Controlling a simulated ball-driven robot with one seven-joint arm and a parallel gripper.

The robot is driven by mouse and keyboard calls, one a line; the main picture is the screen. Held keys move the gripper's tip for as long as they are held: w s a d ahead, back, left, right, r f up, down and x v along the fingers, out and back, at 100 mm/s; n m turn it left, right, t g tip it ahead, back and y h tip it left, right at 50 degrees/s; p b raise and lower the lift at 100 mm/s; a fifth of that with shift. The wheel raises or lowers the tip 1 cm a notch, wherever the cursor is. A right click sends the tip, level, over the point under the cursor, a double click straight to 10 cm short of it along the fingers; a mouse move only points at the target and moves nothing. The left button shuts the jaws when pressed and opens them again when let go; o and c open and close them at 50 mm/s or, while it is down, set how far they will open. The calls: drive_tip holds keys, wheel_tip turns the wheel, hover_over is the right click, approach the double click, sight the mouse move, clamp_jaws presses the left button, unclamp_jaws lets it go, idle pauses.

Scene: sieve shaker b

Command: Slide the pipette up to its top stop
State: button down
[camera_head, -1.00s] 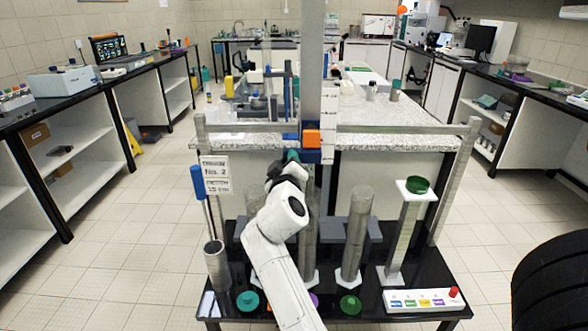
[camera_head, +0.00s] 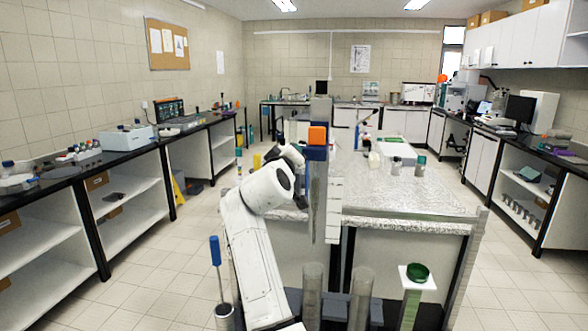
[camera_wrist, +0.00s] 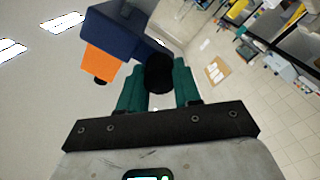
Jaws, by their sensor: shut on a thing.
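The pipette's blue carriage (camera_head: 316,153) with an orange block (camera_head: 317,135) sits high on an upright grey column (camera_head: 320,106), a little below the column's top end. A white scale strip (camera_head: 333,205) hangs below it. My gripper (camera_head: 301,158) is at the carriage's left side. In the wrist view, the green fingers of my gripper (camera_wrist: 159,88) are shut on a black round knob (camera_wrist: 158,72), which is next to the blue carriage (camera_wrist: 125,40) and its orange block (camera_wrist: 99,62). Whether the carriage touches a stop cannot be seen.
Two clear cylinders (camera_head: 361,290) stand below, beside my arm. A blue-handled rod (camera_head: 215,251) stands in a grey holder at left. A green dish (camera_head: 417,273) rests on a white stand at right. A speckled bench (camera_head: 410,190) lies behind.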

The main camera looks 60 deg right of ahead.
drive_tip(key=shift+r, duration=0.85)
drive_tip(key=shift+r, duration=0.1)
drive_tip(key=c, duration=1.1)
unclamp_jaws()
drive_tip(key=shift+o, duration=0.2)
drive_tip(key=shift+a, duration=0.1)
drive_tip(key=b+v, duration=0.2)
drive_tip(key=v, duration=0.8)
drive_tip(key=shift+s+a+f, duration=0.2)
drive_tip(key=shift+a+f, duration=0.05)
drive_tip(key=shift+f, duration=0.05)
